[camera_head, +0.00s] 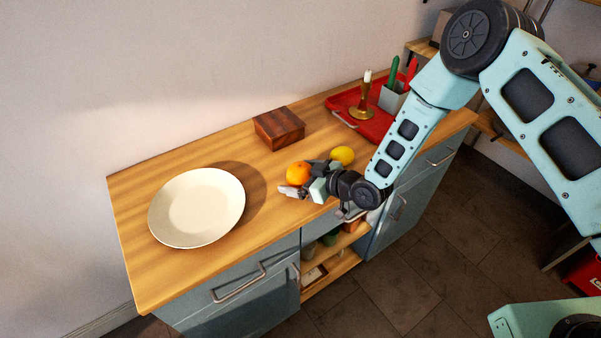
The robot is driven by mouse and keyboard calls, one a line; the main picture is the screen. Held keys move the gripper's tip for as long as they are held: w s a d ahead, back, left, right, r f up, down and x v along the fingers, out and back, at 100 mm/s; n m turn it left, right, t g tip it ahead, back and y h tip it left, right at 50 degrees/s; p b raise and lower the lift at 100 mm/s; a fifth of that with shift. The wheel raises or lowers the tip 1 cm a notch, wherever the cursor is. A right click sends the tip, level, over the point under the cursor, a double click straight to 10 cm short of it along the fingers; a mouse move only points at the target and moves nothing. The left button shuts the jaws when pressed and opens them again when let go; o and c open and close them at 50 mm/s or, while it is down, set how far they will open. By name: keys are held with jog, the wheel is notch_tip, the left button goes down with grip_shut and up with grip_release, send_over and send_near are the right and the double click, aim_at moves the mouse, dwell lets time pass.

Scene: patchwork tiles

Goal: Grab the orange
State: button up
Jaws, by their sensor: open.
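The orange (298,173) sits on the wooden counter near its front edge, right of the middle. A yellow lemon-like fruit (342,155) lies to its right, a little farther back. My gripper (296,186) is open and low over the counter, with its fingers right by the orange. One pale fingertip shows at the orange's front-left, and dark finger parts are at its right side. I cannot tell whether the fingers touch the orange. My gripper hides part of the orange's lower right side.
A cream plate (197,208) lies on the counter (140,262) at left. A brown wooden box (279,129) stands behind the orange. A red tray (345,104) at the back right bears a brass candlestick (362,110) and a grey holder (391,98). Counter between plate and orange is clear.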

jog(key=c, duration=1.2)
jog(key=shift+o, duration=0.2)
jog(key=shift+r, duration=0.1)
